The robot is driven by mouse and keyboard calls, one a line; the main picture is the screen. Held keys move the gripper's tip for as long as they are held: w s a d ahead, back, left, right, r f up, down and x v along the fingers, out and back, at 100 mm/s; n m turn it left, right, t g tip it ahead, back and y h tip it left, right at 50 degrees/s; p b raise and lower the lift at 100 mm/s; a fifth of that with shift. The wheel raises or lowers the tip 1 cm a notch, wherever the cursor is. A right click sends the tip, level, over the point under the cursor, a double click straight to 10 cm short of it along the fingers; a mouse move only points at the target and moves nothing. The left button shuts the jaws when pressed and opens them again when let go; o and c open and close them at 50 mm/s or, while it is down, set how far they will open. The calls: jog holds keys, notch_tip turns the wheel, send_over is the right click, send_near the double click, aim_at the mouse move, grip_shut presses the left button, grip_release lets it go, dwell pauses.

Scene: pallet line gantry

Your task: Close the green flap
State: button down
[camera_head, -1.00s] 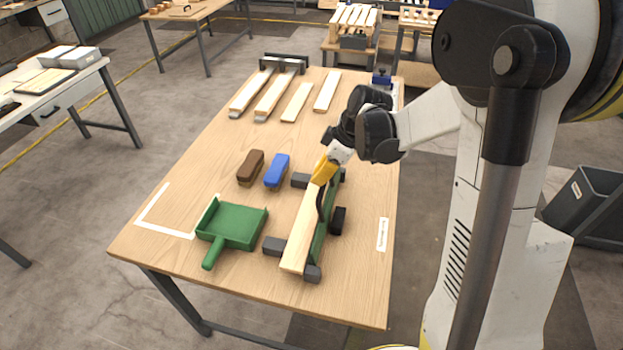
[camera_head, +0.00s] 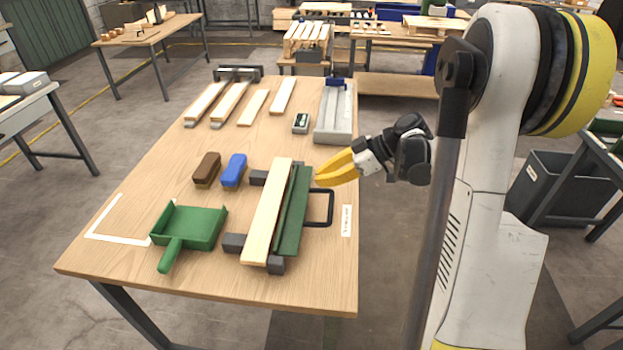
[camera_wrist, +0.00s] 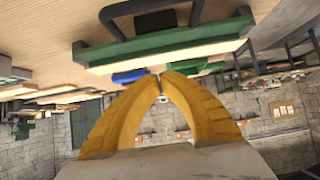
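The green flap (camera_head: 291,212) is a long narrow panel on a dark fixture, along the right side of a pale wooden plank (camera_head: 266,212). Its black loop handle (camera_head: 330,208) sticks out to the right. I cannot tell the flap's exact angle; it does not cover the plank. In the wrist view the green flap (camera_wrist: 165,45) and black handle (camera_wrist: 150,20) cross the top. My gripper (camera_head: 318,180) has yellow fingers and is just right of the flap's far end, near the handle. Its fingertips (camera_wrist: 160,76) meet, with nothing seen between them.
A green dustpan (camera_head: 190,228), brown block (camera_head: 207,169) and blue block (camera_head: 234,170) lie left of the fixture. Several planks (camera_head: 253,107) lie at the back. A grey metal device (camera_head: 334,115) stands at the back right. The table's right edge is close to the handle.

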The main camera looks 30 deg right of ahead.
jog(key=d+f+b, duration=0.1)
jog(key=f, duration=0.1)
jog(key=s+d+f+b, duration=0.1)
jog(key=f, duration=0.1)
jog(key=s+d+f+b, duration=0.1)
jog(key=f+b, duration=0.1)
jog(key=shift+s+d+f, duration=0.1)
jog(key=shift+d+f, duration=0.1)
jog(key=shift+s+d+f+b, duration=0.15)
jog(key=shift+f+b, duration=0.25)
jog(key=shift+f, duration=0.3)
jog(key=shift+s+d+f+b, duration=0.1)
jog(key=shift+f+b, duration=0.3)
jog(key=shift+f, duration=0.25)
jog(key=shift+w, duration=0.1)
